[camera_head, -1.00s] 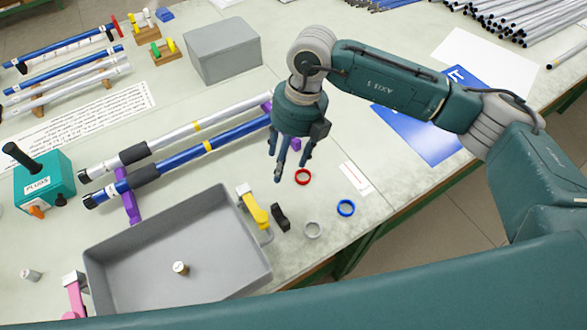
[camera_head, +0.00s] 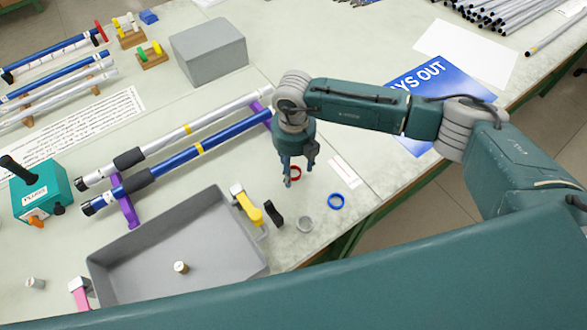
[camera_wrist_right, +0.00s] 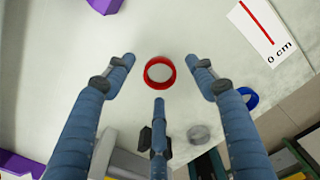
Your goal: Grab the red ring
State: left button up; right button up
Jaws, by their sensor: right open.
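The red ring (camera_head: 295,173) lies flat on the light table, partly hidden behind my right gripper's fingers in the head view. In the right wrist view the whole red ring (camera_wrist_right: 159,72) shows, between and just beyond the spread fingertips. My right gripper (camera_head: 298,172) is open and empty, fingers pointing down above the ring; it also shows in the right wrist view (camera_wrist_right: 160,75). No finger visibly touches the ring. My left gripper is not in view.
A blue ring (camera_head: 336,201) and a grey ring (camera_head: 305,224) lie nearby. A black piece (camera_head: 273,213) and a yellow-handled tool (camera_head: 248,208) sit by the grey tray (camera_head: 120,262). Blue and silver rods on purple supports (camera_head: 126,208) lie left. The table edge is to the right.

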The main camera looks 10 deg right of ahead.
jog(key=shift+f, duration=0.35)
jog(key=c, duration=1)
jog(key=shift+r, duration=0.15)
